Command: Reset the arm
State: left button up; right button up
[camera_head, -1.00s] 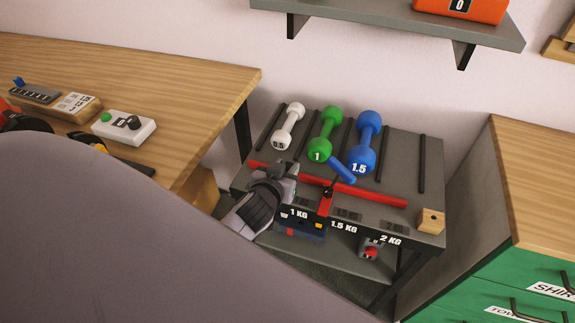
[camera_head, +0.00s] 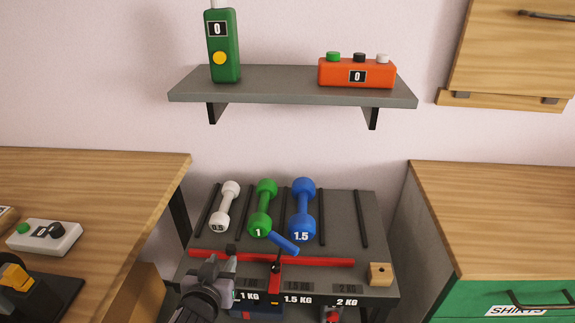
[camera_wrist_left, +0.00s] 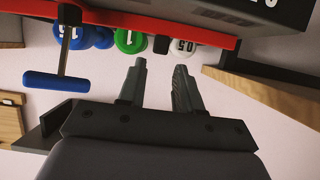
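My left gripper (camera_head: 222,268) is in front of the grey dumbbell rack (camera_head: 345,225), near the left part of its red bar (camera_head: 330,262). In the left wrist view its two fingers (camera_wrist_left: 160,66) are apart with nothing held between them. The white 0.5 dumbbell (camera_head: 224,207), green 1 dumbbell (camera_head: 263,208) and blue 1.5 dumbbell (camera_head: 302,210) lie side by side on the rack. A blue handle (camera_head: 283,243) rises from the red bar. My right gripper is not in view.
A wall shelf (camera_head: 290,84) holds a green device (camera_head: 222,45) and an orange box (camera_head: 356,72) with buttons. A wooden table (camera_head: 95,180) is at the left, with a white button box (camera_head: 44,237). A green-fronted cabinet (camera_head: 500,200) stands right. A wooden block (camera_head: 380,274) sits at the rack's front.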

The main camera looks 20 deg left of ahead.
pick_arm(q)
jog(key=s+d+f+m+g+h, duration=0.1)
jog(key=s+d+f+m+h, duration=0.1)
jog(key=s+f, duration=0.3)
jog(key=s+d+f+m+g+h, duration=0.1)
jog(key=s+d+f+m+h, duration=0.2)
jog(key=s, duration=0.6)
jog(key=shift+d+f+g, duration=0.3)
jog(key=shift+d+f, duration=0.6)
jog(key=shift+d, duration=0.1)
